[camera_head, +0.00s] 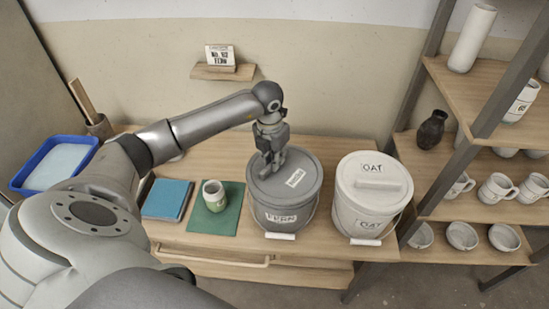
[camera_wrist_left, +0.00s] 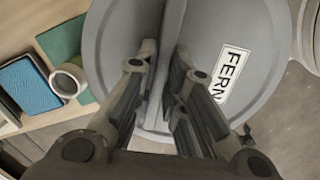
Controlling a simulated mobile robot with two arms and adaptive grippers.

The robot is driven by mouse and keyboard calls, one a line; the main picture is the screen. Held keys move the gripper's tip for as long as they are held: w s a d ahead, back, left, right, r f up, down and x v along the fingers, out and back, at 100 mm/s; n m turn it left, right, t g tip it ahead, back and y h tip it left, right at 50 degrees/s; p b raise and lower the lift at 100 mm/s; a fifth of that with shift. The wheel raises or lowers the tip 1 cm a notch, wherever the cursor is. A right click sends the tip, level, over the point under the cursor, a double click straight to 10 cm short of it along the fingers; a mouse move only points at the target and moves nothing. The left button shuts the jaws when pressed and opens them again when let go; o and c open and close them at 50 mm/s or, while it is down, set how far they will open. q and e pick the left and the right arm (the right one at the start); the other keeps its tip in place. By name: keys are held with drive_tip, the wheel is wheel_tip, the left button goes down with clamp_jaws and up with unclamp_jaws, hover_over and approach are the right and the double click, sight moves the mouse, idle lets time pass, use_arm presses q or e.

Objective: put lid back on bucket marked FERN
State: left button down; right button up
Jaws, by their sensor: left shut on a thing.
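The grey bucket marked FERN (camera_head: 283,217) stands on the wooden bench. Its grey lid (camera_head: 310,168) lies over the bucket's top and carries a label; in the left wrist view the lid (camera_wrist_left: 252,30) shows the word FERN. My left gripper (camera_head: 271,160) is over the lid, shut on the lid's raised handle bar (camera_wrist_left: 175,60), with a finger on each side. The lid looks level in the head view. I cannot tell whether it is fully seated on the rim. My right gripper is not in view.
A pale bucket marked OAT (camera_head: 348,205) stands close on the right, its lid on. A green mat (camera_head: 202,222) with a cup (camera_head: 214,195), a blue book-like block (camera_head: 167,198) and a blue tray (camera_head: 27,178) are left. A shelf of mugs (camera_head: 475,208) stands right.

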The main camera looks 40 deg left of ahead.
use_arm(q)
drive_tip(key=c, duration=1.4)
unclamp_jaws()
drive_tip(key=shift+c, duration=0.2)
drive_tip(key=shift+o, duration=0.4)
drive_tip(key=o, duration=0.4)
drive_tip(key=shift+r+p, duration=2.2)
drive_tip(key=shift+r, duration=1.35)
drive_tip(key=shift+c, duration=0.4)
